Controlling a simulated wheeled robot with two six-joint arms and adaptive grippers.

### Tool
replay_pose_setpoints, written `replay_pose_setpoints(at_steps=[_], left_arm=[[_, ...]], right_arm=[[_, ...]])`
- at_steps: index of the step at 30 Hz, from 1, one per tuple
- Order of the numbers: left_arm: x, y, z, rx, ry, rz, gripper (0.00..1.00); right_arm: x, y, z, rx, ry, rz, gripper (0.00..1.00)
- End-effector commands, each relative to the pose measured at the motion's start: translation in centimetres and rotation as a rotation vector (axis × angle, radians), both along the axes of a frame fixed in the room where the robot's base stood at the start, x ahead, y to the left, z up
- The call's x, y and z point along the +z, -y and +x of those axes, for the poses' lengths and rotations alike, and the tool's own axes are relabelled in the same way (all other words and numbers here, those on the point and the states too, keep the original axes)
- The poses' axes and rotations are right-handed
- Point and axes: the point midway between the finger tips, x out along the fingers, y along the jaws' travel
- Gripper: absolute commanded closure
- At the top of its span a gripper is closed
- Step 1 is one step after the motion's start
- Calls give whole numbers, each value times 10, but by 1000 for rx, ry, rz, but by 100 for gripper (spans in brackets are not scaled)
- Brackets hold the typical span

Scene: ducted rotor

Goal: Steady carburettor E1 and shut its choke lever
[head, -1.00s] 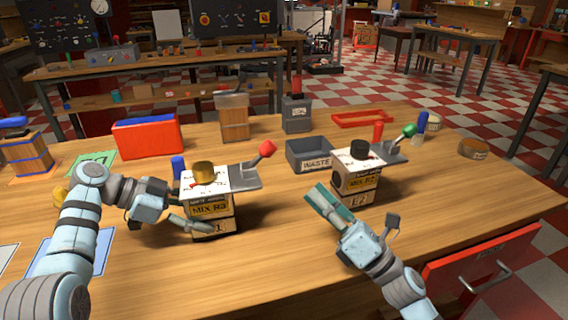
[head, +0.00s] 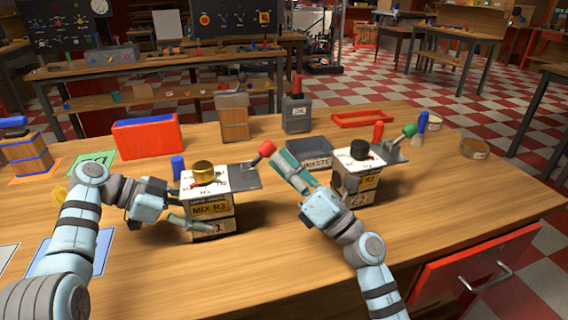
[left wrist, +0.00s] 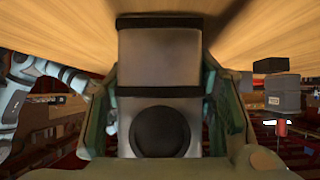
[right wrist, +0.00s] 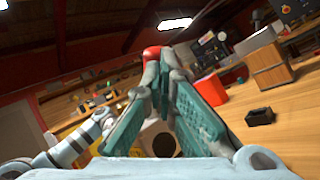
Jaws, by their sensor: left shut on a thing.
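My left gripper (head: 184,210) is shut on the lower body, one finger showing across the front. My right gripper (head: 284,162) has its fingers close together, just right of the red knob. In the right wrist view the red knob (right wrist: 151,52) shows at the fingertips; whether they touch it is unclear.
A second carburettor (head: 358,180), labelled E2, with a black cap and a green-knobbed lever, stands just right of my right gripper. A grey WASTE bin (head: 310,154) is behind. A red bin (head: 147,136) stands at back left. The bench front (head: 260,275) is clear.

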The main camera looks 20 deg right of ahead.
Motion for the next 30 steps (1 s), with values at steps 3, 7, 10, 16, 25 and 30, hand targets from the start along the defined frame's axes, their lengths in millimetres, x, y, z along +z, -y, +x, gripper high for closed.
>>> replay_pose_setpoints(at_steps=[3, 7, 10, 16, 25, 30], left_arm=[[1, 0, 0, -1, 1, -1, 94], [1, 0, 0, -1, 1, -1, 94], [1, 0, 0, -1, 1, -1, 94], [1, 0, 0, -1, 1, -1, 94], [1, 0, 0, -1, 1, -1, 94], [0, 0, 0, -1, 1, -1, 94]], right_arm=[[0, 0, 0, 0, 0, -3, 100], [2, -1, 0, 1, 2, -23, 100], [2, -1, 0, 2, 2, -34, 100], [4, -2, 0, 2, 2, -54, 100], [7, -3, -1, 3, 2, -98, 100], [9, -3, -1, 3, 1, -127, 100]])
